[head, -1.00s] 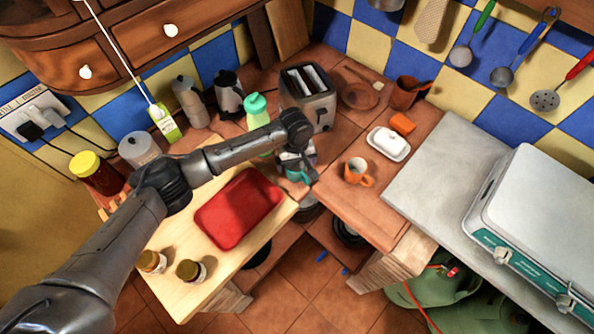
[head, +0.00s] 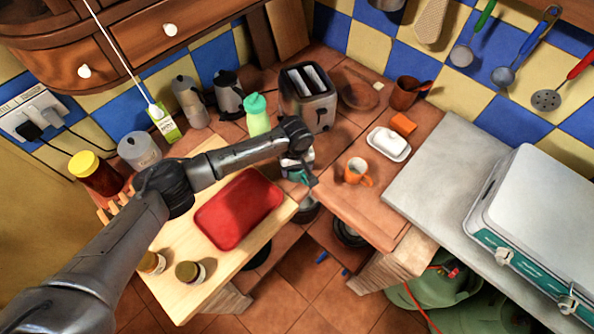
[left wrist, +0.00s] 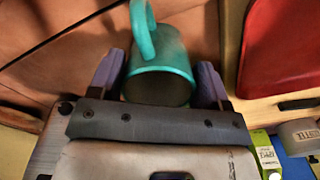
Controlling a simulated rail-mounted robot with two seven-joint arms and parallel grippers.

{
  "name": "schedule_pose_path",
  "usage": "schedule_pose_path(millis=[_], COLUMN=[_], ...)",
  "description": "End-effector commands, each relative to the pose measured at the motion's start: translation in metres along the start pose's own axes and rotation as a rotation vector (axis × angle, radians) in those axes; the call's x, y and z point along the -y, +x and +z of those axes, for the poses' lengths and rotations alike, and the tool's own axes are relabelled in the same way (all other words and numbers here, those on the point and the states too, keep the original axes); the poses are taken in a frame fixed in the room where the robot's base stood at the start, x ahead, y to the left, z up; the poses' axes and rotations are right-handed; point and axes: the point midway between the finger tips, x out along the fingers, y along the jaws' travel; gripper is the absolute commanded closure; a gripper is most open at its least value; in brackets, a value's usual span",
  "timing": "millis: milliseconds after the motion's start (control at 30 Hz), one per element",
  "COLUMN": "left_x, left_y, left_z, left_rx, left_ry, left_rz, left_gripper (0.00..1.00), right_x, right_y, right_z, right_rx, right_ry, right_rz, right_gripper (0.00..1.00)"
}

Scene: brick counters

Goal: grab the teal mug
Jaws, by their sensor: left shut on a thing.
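The teal mug (left wrist: 158,85) shows large in the left wrist view, with its handle toward the top of the picture and its open mouth facing the camera. My left gripper (left wrist: 160,80) has one finger on each side of the mug and is shut on it. In the head view the left gripper (head: 298,175) is near the counter corner, right of the red tray, and mostly hides the mug. Only a small bit of teal shows there. My right gripper is in neither view.
A red tray (head: 238,208) lies on the wooden board to the left. An orange mug (head: 356,170) stands close on the right, with a white butter dish (head: 389,144) beyond it. A toaster (head: 308,98) and a green-capped bottle (head: 257,115) stand behind the gripper.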

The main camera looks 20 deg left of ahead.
Motion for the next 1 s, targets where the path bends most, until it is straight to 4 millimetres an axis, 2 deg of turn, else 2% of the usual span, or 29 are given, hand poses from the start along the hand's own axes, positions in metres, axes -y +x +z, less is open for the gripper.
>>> schedule_pose_path(millis=[33, 133, 467, 667, 767, 1000], left_x=[0.0, 0.0, 0.0, 0.0, -0.001, -0.047], left_y=[0.0, 0.0, -0.004, -0.024, -0.043, -0.071], left_z=[0.0, 0.0, 0.0, 0.0, 0.0, 0.019], left_rx=[0.0, 0.0, 0.0, -0.001, -0.001, 0.001], left_ry=[0.0, 0.0, 0.0, 0.001, 0.001, 0.003], left_rz=[0.0, 0.0, 0.001, 0.002, 0.004, 0.005], left_gripper=[0.48, 0.58, 0.58, 0.58, 0.58, 0.58], right_x=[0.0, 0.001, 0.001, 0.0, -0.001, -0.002], right_y=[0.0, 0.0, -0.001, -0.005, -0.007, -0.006], right_z=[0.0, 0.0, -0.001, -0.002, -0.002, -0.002], right_rx=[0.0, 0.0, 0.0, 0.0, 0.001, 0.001], right_ry=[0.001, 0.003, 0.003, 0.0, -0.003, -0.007], right_rz=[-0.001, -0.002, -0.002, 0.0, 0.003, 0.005], right_gripper=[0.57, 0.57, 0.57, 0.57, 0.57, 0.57])
